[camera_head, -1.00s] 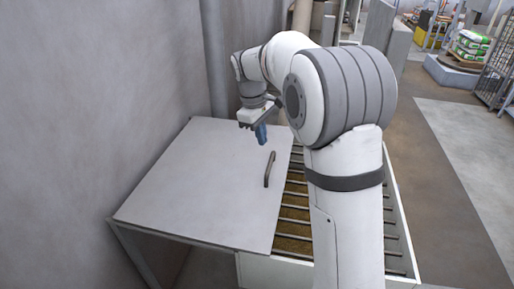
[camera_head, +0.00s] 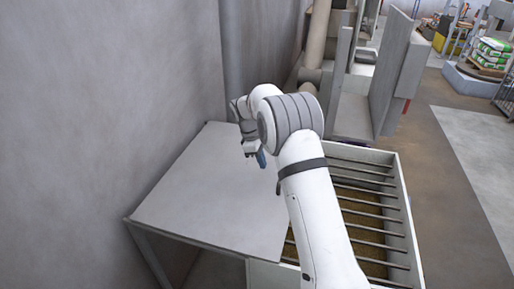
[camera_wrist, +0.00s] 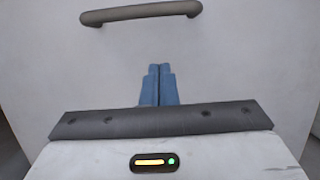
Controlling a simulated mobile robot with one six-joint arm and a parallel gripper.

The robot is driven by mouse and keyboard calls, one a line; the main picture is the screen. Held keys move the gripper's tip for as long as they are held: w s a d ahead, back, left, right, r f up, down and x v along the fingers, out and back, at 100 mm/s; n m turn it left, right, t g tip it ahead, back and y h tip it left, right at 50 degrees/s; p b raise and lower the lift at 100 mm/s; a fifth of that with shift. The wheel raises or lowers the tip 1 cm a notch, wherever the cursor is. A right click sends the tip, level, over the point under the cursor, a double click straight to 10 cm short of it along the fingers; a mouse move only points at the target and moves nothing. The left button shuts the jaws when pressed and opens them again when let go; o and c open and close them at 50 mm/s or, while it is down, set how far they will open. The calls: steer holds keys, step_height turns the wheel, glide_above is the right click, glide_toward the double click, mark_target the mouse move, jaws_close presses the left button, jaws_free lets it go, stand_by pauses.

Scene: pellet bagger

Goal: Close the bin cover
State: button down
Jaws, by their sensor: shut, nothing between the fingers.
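The bin cover (camera_head: 205,195) is a flat grey panel lying level at the left of the bin. The bin (camera_head: 408,215) is a pale open box with dark bars across its top, and most of it is uncovered. The cover's dark handle (camera_wrist: 140,12) shows near the top of the wrist view; in the head view my arm hides it. My gripper (camera_head: 262,160) has blue fingers and is just above the cover. In the wrist view its fingertips (camera_wrist: 158,68) are together and empty, pointing toward the handle with a gap between.
A grey wall (camera_head: 100,110) stands close along the left. A pipe (camera_head: 317,45) and upright grey panels (camera_head: 397,70) stand behind the bin. Open floor (camera_head: 445,190) lies to the right, with a pallet of bags (camera_head: 492,52) far back.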

mark_target(273, 183)
steer(key=shift+x, duration=0.95)
steer(key=d, duration=0.1)
steer(key=s+d+p, duration=0.1)
steer(key=d, duration=0.1)
steer(key=shift+s+d+f, duration=0.1)
steer(key=shift+d+f, duration=0.2)
steer(key=shift+d, duration=0.05)
